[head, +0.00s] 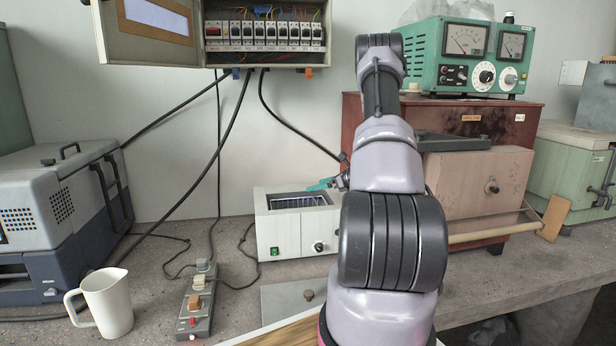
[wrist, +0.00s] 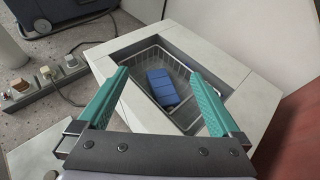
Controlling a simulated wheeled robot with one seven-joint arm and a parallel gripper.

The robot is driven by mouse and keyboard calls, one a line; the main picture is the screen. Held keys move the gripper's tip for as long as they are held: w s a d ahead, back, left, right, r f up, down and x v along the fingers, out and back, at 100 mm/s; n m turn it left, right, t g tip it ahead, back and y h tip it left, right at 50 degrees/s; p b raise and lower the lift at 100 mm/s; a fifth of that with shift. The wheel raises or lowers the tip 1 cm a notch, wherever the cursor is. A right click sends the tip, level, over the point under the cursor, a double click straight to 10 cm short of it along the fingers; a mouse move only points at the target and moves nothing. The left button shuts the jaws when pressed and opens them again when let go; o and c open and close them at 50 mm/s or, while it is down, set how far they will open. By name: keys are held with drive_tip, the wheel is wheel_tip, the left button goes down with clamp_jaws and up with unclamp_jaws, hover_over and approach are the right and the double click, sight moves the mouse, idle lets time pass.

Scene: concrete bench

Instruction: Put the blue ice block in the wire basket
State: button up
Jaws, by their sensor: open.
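The blue ice block (wrist: 163,88) lies inside the wire basket (wrist: 185,68) in the wrist view, apart from my fingers. The basket sits in the dark rectangular well of a white box-shaped unit (wrist: 238,67). My gripper (wrist: 160,74) is open and empty above the well, its two teal fingers on either side of the block in the picture. In the head view the white unit (head: 288,236) stands on the bench, with part of the wire basket (head: 300,202) showing in its top. A teal finger shows there behind my arm; the block cannot be seen.
A power strip with plugs (head: 196,303) and a white jug (head: 107,302) stand to the left. Cables cross the bench behind them. A flat plate with a knob (head: 291,298) lies in front of the unit. A reddish-brown cabinet (head: 352,128) stands close on the right.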

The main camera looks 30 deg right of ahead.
drive_tip(key=s+a+r+n+g+y, duration=0.15)
drive_tip(key=s+a+r+n, duration=0.25)
drive_tip(key=a+r, duration=0.4)
drive_tip(key=s+a+r+n+g, duration=0.3)
drive_tip(key=s+a+r+n, duration=0.15)
drive_tip(key=a+r, duration=0.25)
drive_tip(key=s+a+r+n+g, duration=0.25)
drive_tip(key=a+r+n, duration=0.25)
drive_tip(key=a+r, duration=0.3)
drive_tip(key=s+a+r+n+h, duration=0.1)
drive_tip(key=s+n, duration=0.3)
drive_tip(key=s, duration=0.4)
drive_tip(key=s+a+r+n+t+h, duration=0.1)
drive_tip(key=s+a+r+n+h, duration=0.1)
drive_tip(key=s, duration=0.6)
drive_tip(key=s+a+r+n+t+h, duration=0.1)
drive_tip(key=s+a+r+n+h, duration=0.1)
drive_tip(key=s+r+n, duration=0.3)
drive_tip(key=s+n+h, duration=0.1)
drive_tip(key=s, duration=0.3)
drive_tip(key=shift+a, duration=0.25)
